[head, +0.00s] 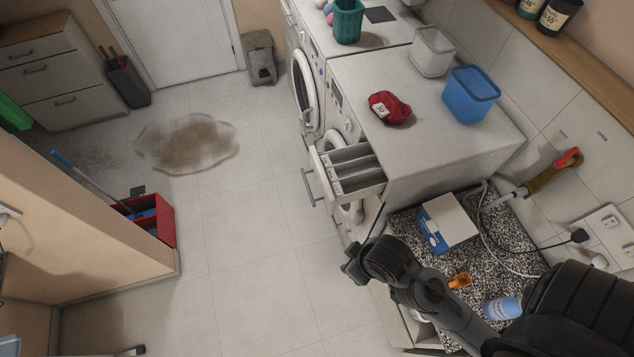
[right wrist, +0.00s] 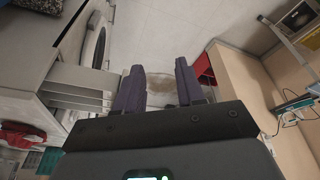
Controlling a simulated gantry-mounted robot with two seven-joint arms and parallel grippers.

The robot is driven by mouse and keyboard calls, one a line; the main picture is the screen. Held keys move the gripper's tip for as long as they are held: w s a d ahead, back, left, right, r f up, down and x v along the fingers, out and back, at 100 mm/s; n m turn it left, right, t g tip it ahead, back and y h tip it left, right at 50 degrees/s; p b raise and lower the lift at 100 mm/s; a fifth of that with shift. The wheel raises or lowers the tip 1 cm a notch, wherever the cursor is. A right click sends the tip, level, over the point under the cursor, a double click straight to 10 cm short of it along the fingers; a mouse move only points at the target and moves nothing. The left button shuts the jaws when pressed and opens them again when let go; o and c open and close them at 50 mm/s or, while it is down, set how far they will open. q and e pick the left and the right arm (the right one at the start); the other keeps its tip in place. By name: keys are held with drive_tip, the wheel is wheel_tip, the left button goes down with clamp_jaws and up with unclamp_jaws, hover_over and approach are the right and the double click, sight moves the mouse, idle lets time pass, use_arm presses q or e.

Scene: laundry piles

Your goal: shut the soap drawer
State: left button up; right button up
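The soap drawer (head: 346,170) is pulled out from the upper front of the nearer white washing machine (head: 450,110). Its open compartments show from above, and its front faces left. It also shows in the right wrist view (right wrist: 72,96), left of the fingers. My right gripper (head: 353,264) is below the drawer in the head picture, apart from it. My left gripper is not in view.
A red cloth bundle (head: 388,107), a blue tub (head: 470,94) and a clear container (head: 432,52) stand on the machine. A speckled counter (head: 405,228) holds a blue-white box (head: 446,224) and a bottle (head: 503,308). The floor (head: 240,235) left of the drawer is clear; a brown puddle (head: 188,143) lies farther back.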

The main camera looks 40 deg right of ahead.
drive_tip(key=shift+w+r, duration=0.15)
drive_tip(key=shift+w, duration=0.1)
